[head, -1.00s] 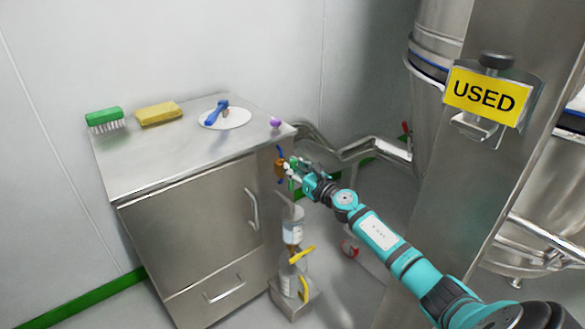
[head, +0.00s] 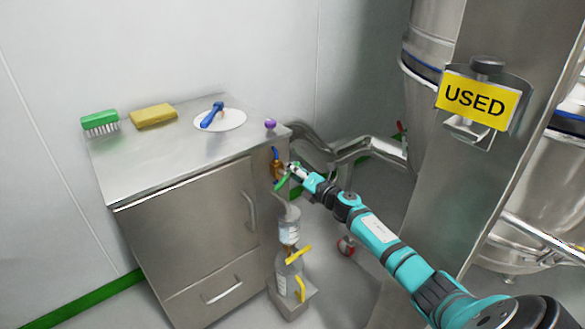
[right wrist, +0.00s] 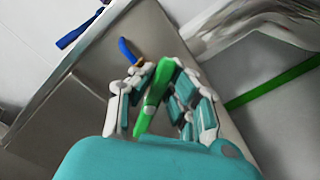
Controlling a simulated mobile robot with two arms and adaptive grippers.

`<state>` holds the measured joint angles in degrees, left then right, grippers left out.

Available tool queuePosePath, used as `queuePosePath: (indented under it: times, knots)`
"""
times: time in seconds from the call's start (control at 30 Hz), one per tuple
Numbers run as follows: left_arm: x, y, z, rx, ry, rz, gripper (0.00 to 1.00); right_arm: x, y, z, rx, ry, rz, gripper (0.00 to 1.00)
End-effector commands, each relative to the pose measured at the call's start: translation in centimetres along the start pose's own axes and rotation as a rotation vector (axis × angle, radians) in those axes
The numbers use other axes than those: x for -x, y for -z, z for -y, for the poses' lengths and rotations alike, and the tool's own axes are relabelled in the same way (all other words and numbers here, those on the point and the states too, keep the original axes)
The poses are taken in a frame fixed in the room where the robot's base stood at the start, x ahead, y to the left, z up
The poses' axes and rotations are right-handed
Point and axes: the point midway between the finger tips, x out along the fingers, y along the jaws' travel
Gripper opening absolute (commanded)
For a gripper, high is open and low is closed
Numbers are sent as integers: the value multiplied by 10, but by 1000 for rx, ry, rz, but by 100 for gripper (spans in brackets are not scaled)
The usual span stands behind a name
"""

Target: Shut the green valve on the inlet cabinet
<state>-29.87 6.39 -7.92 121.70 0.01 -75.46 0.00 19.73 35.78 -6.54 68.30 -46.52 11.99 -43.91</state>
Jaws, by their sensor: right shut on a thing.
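The inlet cabinet (head: 190,215) is a brushed steel unit at the left of the head view. On its right side sits a brass valve body (head: 277,170) with a blue lever (head: 274,154) at the top and a green valve handle (head: 282,184) at a slant. My right gripper (head: 292,172) reaches in from the right and is shut on the green handle. In the right wrist view the green handle (right wrist: 154,96) runs between the fingers, with the blue lever (right wrist: 127,50) beyond. The fingers hide part of the valve. My left gripper is not in view.
On the cabinet top are a green brush (head: 100,122), a yellow sponge (head: 153,116), a white disc (head: 228,120) with a blue-handled tool (head: 212,115), and a purple knob (head: 270,124). Bottles with yellow levers (head: 298,253) stand below the valve. A steel column (head: 460,190) stands at right.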

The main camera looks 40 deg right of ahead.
Motion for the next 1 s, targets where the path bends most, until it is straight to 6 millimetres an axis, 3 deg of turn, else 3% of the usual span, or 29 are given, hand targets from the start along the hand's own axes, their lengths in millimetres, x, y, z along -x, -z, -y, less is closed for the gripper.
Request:
queuePosePath:
  times: [0.5, 1.0]
  knots:
    - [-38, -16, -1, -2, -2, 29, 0, 0, 7, 9, -451, -5, -11, 0]
    - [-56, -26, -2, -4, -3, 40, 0, -1, 9, 13, -640, -6, -10, 0]
